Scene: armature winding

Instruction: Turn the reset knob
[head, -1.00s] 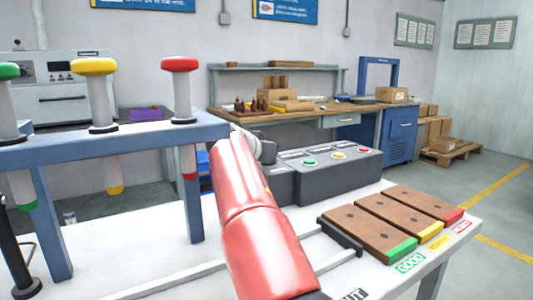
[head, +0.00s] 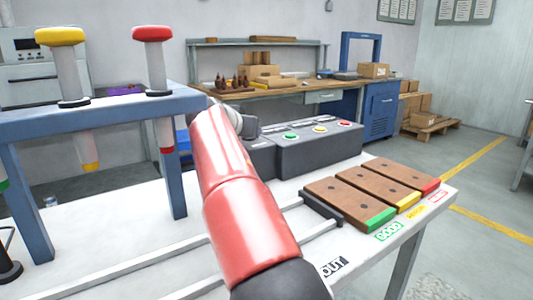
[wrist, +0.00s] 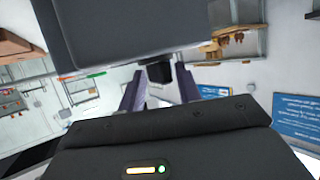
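The dark grey control box (head: 318,150) stands on the white table, with green, yellow and red buttons on its sloped top. Its dark body also fills the top of the wrist view (wrist: 125,25). A small black knob (wrist: 160,73) sticks out from the box there; no label on it is readable. My gripper (wrist: 160,84) points at the box with its two fingers apart, one on each side of the knob. I cannot tell whether they touch it. In the head view my red arm hides the gripper and the knob.
Three wooden blocks with green, yellow and red ends (head: 370,195) lie to the right of the box. A blue frame (head: 100,108) with coloured-cap posts stands at the left. Rails (head: 150,285) run along the table. A workbench (head: 270,90) is behind.

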